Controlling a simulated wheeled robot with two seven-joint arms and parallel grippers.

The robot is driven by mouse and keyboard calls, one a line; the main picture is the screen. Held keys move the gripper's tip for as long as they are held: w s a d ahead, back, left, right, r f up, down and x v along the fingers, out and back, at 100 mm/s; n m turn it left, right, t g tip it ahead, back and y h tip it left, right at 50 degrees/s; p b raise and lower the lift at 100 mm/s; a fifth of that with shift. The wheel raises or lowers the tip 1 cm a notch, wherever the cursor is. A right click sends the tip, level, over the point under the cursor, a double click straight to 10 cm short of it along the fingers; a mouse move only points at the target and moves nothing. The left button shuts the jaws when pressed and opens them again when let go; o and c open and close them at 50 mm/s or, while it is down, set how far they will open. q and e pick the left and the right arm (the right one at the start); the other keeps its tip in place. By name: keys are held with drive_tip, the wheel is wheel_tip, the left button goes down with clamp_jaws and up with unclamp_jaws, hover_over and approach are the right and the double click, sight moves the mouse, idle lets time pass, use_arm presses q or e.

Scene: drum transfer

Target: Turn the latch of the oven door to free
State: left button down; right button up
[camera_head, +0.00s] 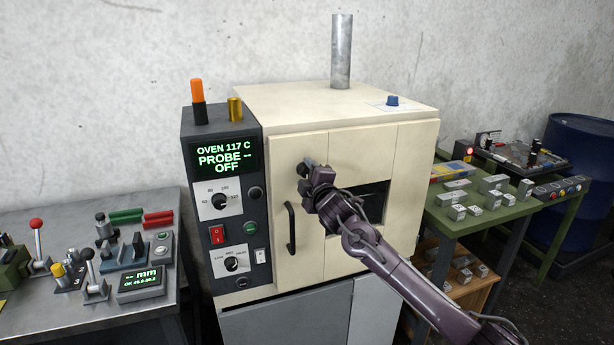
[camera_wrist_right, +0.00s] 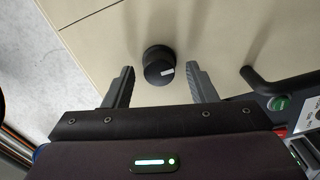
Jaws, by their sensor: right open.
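The cream oven (camera_head: 350,110) stands in the middle of the head view, its door (camera_head: 285,160) looking shut. The latch is a round black knob (camera_wrist_right: 155,60) on the door, with a white mark pointing to the right in the right wrist view. My right gripper (camera_head: 306,168) is at the upper left of the door, mostly hiding the knob in the head view. In the wrist view the open fingers (camera_wrist_right: 160,72) sit on either side of the knob, with a gap on each side. My left gripper is in neither view.
A black door handle (camera_head: 291,228) is below the gripper; it also shows in the wrist view (camera_wrist_right: 285,86). The dark control panel (camera_head: 200,160) reads OVEN 117 C, PROBE -- OFF. A bench (camera_head: 60,312) with levers is left, a green table (camera_head: 475,225) with metal blocks right.

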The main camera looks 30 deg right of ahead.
drive_tip(key=shift+s+f+b, duration=0.15)
drive_tip(key=shift+s+b, duration=0.15)
drive_tip(key=shift+s, duration=0.2)
drive_tip(key=b+v, duration=0.2)
drive_tip(key=v, duration=0.4)
drive_tip(key=shift+s+a, duration=0.25)
drive_tip(key=shift+s, duration=0.1)
